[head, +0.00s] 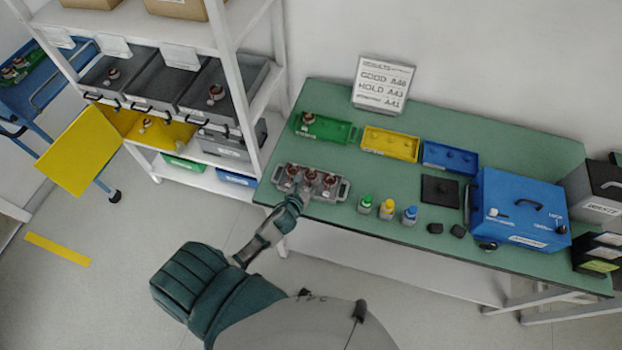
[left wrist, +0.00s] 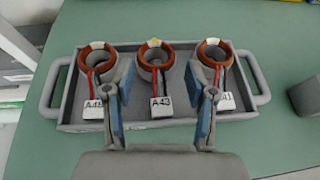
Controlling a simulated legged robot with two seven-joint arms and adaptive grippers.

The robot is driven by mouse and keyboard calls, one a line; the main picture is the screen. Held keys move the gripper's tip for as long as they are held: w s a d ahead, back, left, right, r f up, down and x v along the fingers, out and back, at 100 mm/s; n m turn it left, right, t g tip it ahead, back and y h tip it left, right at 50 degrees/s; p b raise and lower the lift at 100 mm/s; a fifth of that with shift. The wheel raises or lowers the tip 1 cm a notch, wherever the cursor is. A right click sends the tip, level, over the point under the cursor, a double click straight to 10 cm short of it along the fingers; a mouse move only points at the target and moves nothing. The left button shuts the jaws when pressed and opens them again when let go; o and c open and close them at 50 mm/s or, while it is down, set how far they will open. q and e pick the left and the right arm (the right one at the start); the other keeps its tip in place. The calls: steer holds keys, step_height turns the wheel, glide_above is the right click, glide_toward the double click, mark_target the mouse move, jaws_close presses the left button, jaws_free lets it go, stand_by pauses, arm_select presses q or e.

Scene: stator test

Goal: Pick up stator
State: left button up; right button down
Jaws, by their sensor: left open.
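Three stators with copper-brown rings stand in a row in a grey tray (head: 343,190) at the table's left front. In the left wrist view they are the left stator (left wrist: 97,50), the middle stator (left wrist: 155,52) with tag A43, and the right stator (left wrist: 214,51), whose tag is partly covered. The tray (left wrist: 68,104) has a handle at each end. My left gripper (head: 296,198) is at the tray's front edge. In the wrist view its open fingers (left wrist: 159,88) stand either side of the middle stator, with nothing between them gripped. My right gripper is out of view.
The green table (head: 400,210) also holds a green tray (head: 325,128), a yellow tray (head: 390,144), a blue tray (head: 450,157), small bottles (head: 387,209), a blue box (head: 520,210) and a results sign (head: 382,84). A white shelf (head: 250,105) with bins stands at left.

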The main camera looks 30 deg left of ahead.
mark_target(309, 180)
arm_select(q)
steer(key=x, duration=0.2)
steer(key=shift+w+f, duration=0.25)
steer(key=shift+w, duration=0.05)
steer(key=shift+w+a+f, duration=0.15)
steer(key=shift+w, duration=0.15)
steer(key=shift+a+f, duration=0.1)
steer(key=shift+a, duration=0.3)
steer(key=c, duration=0.9)
steer(key=shift+d, duration=0.25)
